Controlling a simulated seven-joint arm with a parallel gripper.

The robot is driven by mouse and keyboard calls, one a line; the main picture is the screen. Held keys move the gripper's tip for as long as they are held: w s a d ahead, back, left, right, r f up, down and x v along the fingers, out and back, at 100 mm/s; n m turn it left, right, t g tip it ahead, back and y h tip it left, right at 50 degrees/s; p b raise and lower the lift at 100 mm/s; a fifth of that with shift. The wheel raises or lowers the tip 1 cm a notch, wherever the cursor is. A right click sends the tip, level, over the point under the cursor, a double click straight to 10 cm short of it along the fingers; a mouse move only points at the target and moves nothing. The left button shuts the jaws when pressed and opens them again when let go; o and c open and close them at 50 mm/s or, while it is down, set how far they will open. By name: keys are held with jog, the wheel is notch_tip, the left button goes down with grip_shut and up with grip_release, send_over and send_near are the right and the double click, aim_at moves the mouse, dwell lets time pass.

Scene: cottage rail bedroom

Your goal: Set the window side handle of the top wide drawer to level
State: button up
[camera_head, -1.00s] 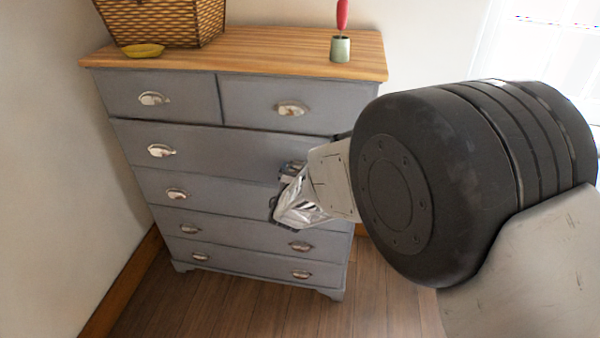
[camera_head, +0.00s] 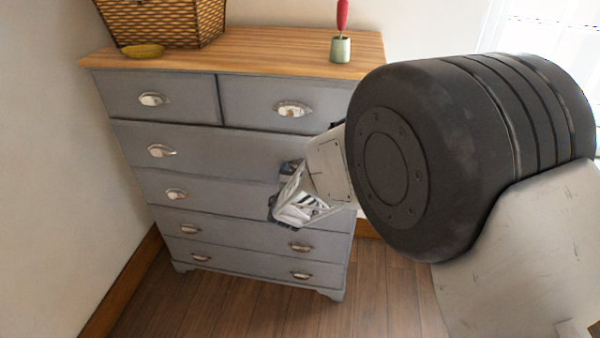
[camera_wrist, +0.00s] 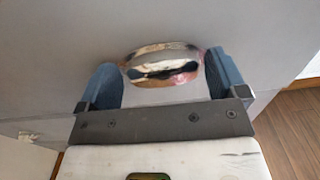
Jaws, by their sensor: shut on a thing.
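The grey dresser's top wide drawer (camera_head: 225,147) is the second row down, below two small drawers, and looks shut. Its left cup handle (camera_head: 161,151) shows clear. Its right handle, on the window side, is hidden behind my gripper (camera_head: 281,190) in the head view. In the wrist view a shiny metal cup handle (camera_wrist: 162,65) sits between the two blue-grey fingers of my gripper (camera_wrist: 161,84), which is shut on it. One finger stands at each end of the handle. The handle's exact tilt against the drawer is hard to tell.
A wicker basket (camera_head: 165,22), a yellow dish (camera_head: 143,51) and a small green pot (camera_head: 341,49) holding a red-handled thing stand on the wooden top (camera_head: 255,48). The wooden floor (camera_head: 385,300) in front is clear. A bright window (camera_head: 550,35) is at the right.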

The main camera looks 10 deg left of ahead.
jog(key=shift+r+n, duration=0.1)
jog(key=shift+n, duration=0.2)
jog(key=o, duration=1)
jog(key=shift+c, duration=0.2)
jog(key=shift+s, duration=0.15)
jog(key=s, duration=0.7)
jog(key=shift+s, duration=0.25)
